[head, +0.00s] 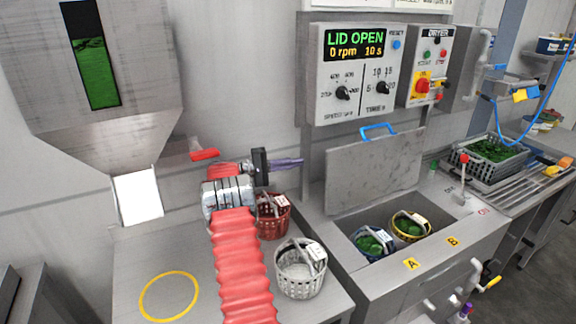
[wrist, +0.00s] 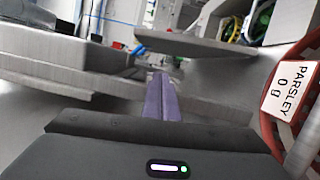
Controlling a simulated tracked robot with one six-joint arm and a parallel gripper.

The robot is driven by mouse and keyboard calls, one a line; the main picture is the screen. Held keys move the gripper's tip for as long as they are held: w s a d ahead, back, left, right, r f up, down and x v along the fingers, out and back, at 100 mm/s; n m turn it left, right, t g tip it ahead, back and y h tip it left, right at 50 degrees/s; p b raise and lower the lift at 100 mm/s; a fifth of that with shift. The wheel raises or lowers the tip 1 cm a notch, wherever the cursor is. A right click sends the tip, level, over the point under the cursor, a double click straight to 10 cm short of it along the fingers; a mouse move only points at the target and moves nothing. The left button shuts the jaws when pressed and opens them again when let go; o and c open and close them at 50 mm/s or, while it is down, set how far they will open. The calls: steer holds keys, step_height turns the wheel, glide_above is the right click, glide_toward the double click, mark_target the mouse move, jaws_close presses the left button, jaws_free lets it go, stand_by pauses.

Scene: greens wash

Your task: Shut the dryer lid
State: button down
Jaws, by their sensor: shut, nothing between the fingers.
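The dryer lid (head: 372,172) is a grey metal panel with a blue handle (head: 378,131) on its top edge. In the head view it stands raised at the back of the dryer (head: 395,280). The display (head: 355,45) above it reads LID OPEN, 0 rpm, 10 s. My gripper (head: 300,162), with purple fingers, is left of the lid and apart from it. Its fingers are together and empty, also in the wrist view (wrist: 158,95). A blue-rimmed basket (head: 372,243) and a yellow-rimmed basket (head: 409,227), both with greens, sit inside the dryer.
A red basket (head: 273,216) stands just below my gripper; its PARSLEY 0 g tag (wrist: 290,90) shows in the wrist view. A white basket (head: 300,270) stands nearer on the left counter. A red-knobbed lever (head: 462,175) rises right of the lid. A crate of greens (head: 490,160) is farther right.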

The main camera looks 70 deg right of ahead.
steer(key=s, duration=0.7)
steer(key=shift+s+d+r, duration=0.3)
steer(key=shift+s+d, duration=0.05)
steer(key=shift+s, duration=0.1)
stand_by(0.3)
